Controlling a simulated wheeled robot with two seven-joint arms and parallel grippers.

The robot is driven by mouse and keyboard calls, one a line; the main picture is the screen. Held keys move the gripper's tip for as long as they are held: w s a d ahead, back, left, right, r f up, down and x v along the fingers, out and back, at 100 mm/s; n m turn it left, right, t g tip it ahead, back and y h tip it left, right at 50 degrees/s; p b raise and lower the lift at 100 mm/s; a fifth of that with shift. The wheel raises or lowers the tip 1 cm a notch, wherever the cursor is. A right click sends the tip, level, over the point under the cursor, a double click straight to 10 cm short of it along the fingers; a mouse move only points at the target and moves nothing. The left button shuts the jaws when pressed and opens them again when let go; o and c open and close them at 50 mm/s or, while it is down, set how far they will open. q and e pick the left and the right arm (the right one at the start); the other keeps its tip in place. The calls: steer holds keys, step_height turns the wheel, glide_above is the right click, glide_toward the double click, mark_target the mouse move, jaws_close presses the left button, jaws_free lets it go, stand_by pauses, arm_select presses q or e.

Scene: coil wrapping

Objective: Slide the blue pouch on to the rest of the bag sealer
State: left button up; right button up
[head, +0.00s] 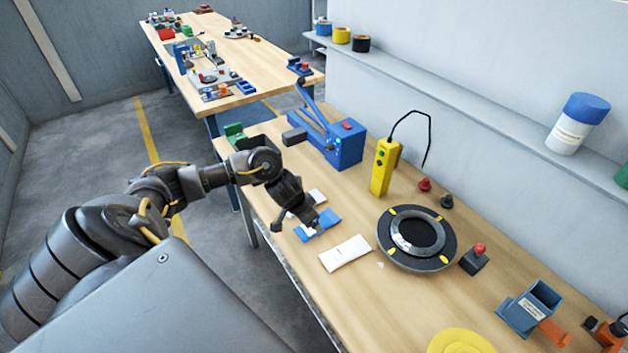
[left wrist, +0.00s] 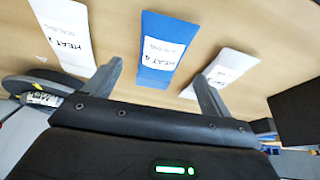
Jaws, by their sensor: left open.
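The blue pouch (head: 328,219) lies flat on the near table, partly hidden by my left gripper (head: 298,225) in the head view. In the left wrist view the blue pouch (left wrist: 170,25), with a white label, shows between the two spread fingers. The left gripper is open and empty, over the pouch; I cannot tell whether the fingers touch the table. The blue bag sealer (head: 349,147) stands farther back on the table, its lever raised, with a dark grey block (head: 293,136) at its left end. My right gripper is not in view.
A white pouch (head: 345,253) lies right of the blue one, another (head: 317,196) toward the sealer. A round black ring device (head: 417,237), a yellow handset (head: 384,168) and a green object (head: 235,133) also stand on the table. Bare wood shows between the pouches and the sealer.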

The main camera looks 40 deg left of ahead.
mark_target(328, 218)
arm_select(q)
steer(key=x, duration=0.3)
steer(key=shift+w+f, duration=0.15)
steer(key=shift+f, duration=0.2)
steer(key=c, duration=1.2)
steer(key=shift+o, duration=0.2)
steer(key=shift+r, duration=0.1)
